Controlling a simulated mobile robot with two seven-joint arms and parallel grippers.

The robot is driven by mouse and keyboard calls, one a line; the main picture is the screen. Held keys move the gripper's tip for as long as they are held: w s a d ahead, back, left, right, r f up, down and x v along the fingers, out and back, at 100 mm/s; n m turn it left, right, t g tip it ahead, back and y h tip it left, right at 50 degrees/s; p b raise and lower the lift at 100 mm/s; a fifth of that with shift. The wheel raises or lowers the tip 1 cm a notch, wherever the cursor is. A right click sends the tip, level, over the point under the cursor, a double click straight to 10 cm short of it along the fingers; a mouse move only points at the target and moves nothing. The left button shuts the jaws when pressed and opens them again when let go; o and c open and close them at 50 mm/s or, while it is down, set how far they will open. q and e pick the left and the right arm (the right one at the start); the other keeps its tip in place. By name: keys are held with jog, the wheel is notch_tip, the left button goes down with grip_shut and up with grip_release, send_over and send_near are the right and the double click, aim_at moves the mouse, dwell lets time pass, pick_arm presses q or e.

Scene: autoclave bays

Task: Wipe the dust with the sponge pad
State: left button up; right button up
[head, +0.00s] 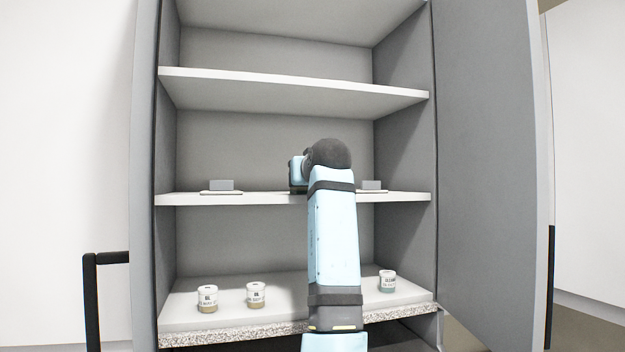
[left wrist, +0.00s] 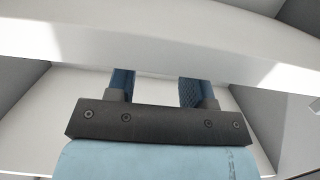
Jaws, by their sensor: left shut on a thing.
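My left arm rises from the bottom middle of the head view to the middle shelf. My left gripper is mostly hidden behind my wrist there. In the left wrist view, the blue fingers of my left gripper (left wrist: 155,84) stand apart, close under a white shelf edge. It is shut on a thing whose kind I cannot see. A grey block (head: 221,185) on a thin white plate stands on the middle shelf left of the arm. A similar grey block (head: 372,185) stands right of it. I cannot tell whether either is a sponge pad. I cannot make out dust. My right gripper is not in view.
The middle shelf (head: 260,199) lies below the upper shelf (head: 290,88). The bottom shelf (head: 300,291), with a speckled front edge, holds a left jar (head: 207,299), a second jar (head: 256,295) and a right jar (head: 387,281). The cabinet door (head: 485,150) is open at right.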

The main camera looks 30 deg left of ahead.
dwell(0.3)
pick_arm(q)
jog(key=shift+s+a, duration=0.85)
jog(key=shift+s, duration=0.3)
jog(key=shift+s+a, duration=0.95)
jog(key=shift+s, duration=0.15)
jog(key=shift+a, duration=0.25)
jog(key=shift+w+d+r, duration=0.1)
jog(key=shift+w+d+p, duration=0.2)
jog(key=shift+w+p, duration=0.2)
jog(key=shift+w, duration=0.05)
jog(key=shift+w+d+f, duration=0.25)
jog(key=shift+w+f, duration=0.05)
jog(key=shift+w, duration=0.3)
